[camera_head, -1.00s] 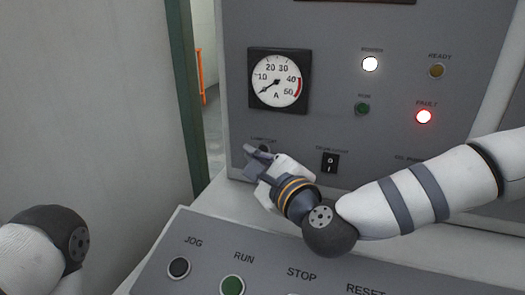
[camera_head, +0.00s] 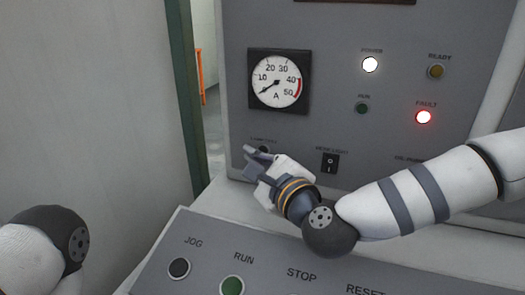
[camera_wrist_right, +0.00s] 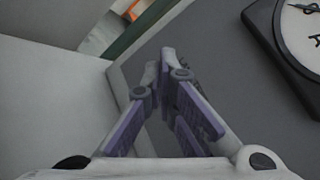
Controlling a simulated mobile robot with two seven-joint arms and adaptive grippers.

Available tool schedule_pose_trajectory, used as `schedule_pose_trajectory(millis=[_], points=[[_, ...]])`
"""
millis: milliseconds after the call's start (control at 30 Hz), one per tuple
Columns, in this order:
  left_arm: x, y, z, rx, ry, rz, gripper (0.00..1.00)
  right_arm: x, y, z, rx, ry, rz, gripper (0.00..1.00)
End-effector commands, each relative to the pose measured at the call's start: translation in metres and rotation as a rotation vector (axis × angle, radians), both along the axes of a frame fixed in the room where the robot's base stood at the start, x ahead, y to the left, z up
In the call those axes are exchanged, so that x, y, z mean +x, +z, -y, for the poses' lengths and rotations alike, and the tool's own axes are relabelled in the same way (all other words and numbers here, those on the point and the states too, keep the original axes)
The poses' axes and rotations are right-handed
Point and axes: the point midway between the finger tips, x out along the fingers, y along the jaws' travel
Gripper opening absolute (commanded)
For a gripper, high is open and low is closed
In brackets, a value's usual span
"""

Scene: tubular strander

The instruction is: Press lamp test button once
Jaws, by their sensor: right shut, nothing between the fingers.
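The lamp test button (camera_head: 264,149) is a small dark button under a small label, low on the upright grey panel. It is partly hidden by my right gripper in the head view. My right gripper (camera_head: 249,152) is shut and empty, its fingertips at the button's lower left in the picture. I cannot tell whether they touch the panel. In the right wrist view the closed fingertips (camera_wrist_right: 166,56) point at the grey panel, and the button is not visible. My left gripper is out of view; only part of my left arm shows.
Power (camera_head: 370,64) and red fault (camera_head: 424,117) lamps are lit. A sloped desk with JOG (camera_head: 179,267) and RUN (camera_head: 232,286) buttons lies below my right arm.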

Motion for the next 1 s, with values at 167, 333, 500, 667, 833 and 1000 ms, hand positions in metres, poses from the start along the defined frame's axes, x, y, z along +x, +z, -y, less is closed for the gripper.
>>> schedule_pose_trajectory(millis=[167,333,500,667,833,1000], points=[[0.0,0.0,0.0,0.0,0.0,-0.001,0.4,0.001,0.0,0.0,0.0,0.0,0.0,0.0],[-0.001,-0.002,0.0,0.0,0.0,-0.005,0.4,0.007,-0.001,0.003,0.001,-0.001,0.0,0.0],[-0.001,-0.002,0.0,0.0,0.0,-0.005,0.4,0.008,0.0,0.003,0.0,0.0,0.0,0.0],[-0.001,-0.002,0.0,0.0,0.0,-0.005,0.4,0.008,0.0,0.003,0.0,0.0,0.0,0.0],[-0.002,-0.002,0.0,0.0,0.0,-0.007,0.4,0.009,0.0,0.004,0.0,0.0,0.0,0.0],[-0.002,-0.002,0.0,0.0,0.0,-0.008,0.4,0.011,0.0,0.005,0.0,0.0,0.0,0.0]])
